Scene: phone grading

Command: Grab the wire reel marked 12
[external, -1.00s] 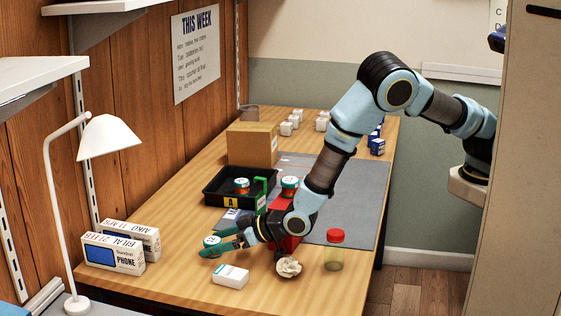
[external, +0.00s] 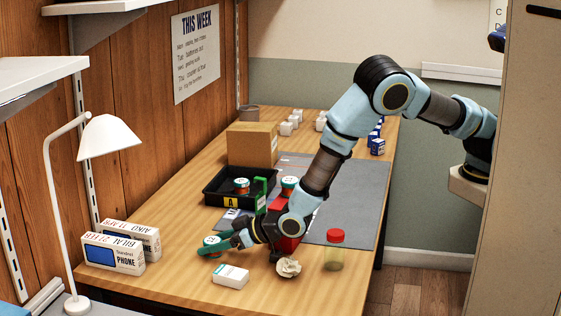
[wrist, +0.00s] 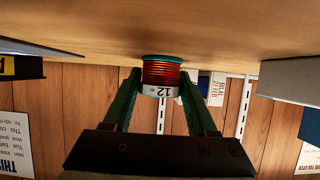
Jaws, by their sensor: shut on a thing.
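The wire reel marked 12 (wrist: 162,72) has copper-orange wire, teal-edged ends and a white band with "12", seen upside down in the wrist view. In the external view the reel (external: 212,241) stands on the table near its left front, partly hidden by a finger. My gripper (wrist: 161,80), with green fingers, is shut on it, one finger on each side. In the external view my gripper (external: 220,247) reaches in low from the right.
A black tray (external: 212,199) marked A holds another reel (external: 242,185); one more reel (external: 289,184) stands right of it. A white box (external: 230,276), crumpled paper (external: 288,267) and a red-lidded jar (external: 335,252) are near my gripper. Phone boxes (external: 113,254) stand left.

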